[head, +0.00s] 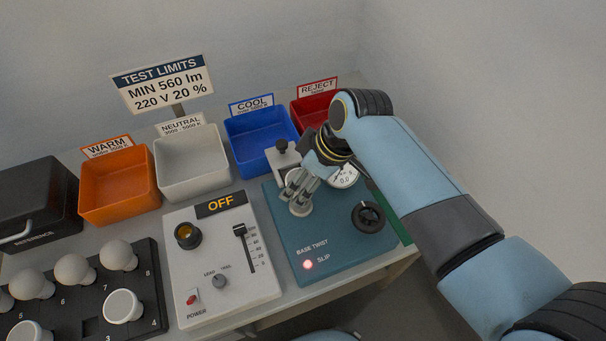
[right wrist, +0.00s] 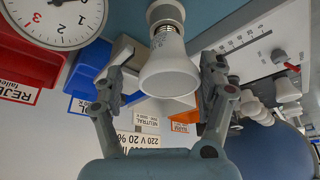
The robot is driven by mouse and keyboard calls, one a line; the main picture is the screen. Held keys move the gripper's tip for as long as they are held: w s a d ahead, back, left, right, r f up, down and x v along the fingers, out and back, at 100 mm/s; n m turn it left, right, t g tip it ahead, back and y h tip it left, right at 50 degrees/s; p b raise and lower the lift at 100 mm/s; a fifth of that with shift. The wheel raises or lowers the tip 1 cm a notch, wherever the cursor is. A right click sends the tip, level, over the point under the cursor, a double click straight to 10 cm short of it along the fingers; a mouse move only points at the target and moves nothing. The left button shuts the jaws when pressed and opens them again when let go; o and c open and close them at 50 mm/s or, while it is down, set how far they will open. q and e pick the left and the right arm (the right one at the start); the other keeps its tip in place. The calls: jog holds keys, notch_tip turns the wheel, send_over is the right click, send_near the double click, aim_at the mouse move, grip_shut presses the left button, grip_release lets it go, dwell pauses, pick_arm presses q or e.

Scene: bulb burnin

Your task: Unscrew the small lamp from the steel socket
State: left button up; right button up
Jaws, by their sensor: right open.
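The small lamp (right wrist: 168,72) is white with a printed neck and shows in the right wrist view. Its base end points to the top of that picture, at a pale ring on the teal base-twist tester (head: 325,240). My right gripper (head: 303,190) is over the tester in the head view and hides most of the lamp. In the right wrist view my right gripper (right wrist: 163,75) is open, with one finger on each side of the lamp. Contact cannot be told. My left gripper is not in view.
A dial (head: 345,177) and a black knob (head: 368,216) stand close to the gripper. Orange (head: 118,187), grey (head: 192,163), blue (head: 260,137) and red (head: 312,110) bins stand behind. A control box (head: 215,265) reads OFF; a bulb rack (head: 85,310) is left.

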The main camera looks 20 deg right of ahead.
jog(key=shift+r, duration=0.15)
jog(key=c, duration=1.1)
jog(key=shift+o, duration=0.2)
jog(key=shift+w+d+n, duration=0.1)
jog(key=shift+n, duration=0.3)
jog(key=n+g, duration=0.1)
jog(key=n, duration=0.2)
jog(key=shift+w+r+n+y, duration=0.1)
jog(key=shift+n+y, duration=0.2)
jog(key=n+g, duration=0.1)
jog(key=n, duration=0.2)
jog(key=shift+n+g, duration=0.3)
jog(key=shift+g, duration=0.1)
jog(key=n+g+b, duration=0.1)
jog(key=n, duration=0.3)
jog(key=shift+g, duration=0.3)
jog(key=n+g, duration=0.1)
jog(key=n, duration=0.3)
jog(key=shift+g+b, duration=0.3)
jog(key=shift+b, duration=0.1)
jog(key=n+h, duration=0.1)
jog(key=n, duration=0.2)
jog(key=shift+g, duration=0.4)
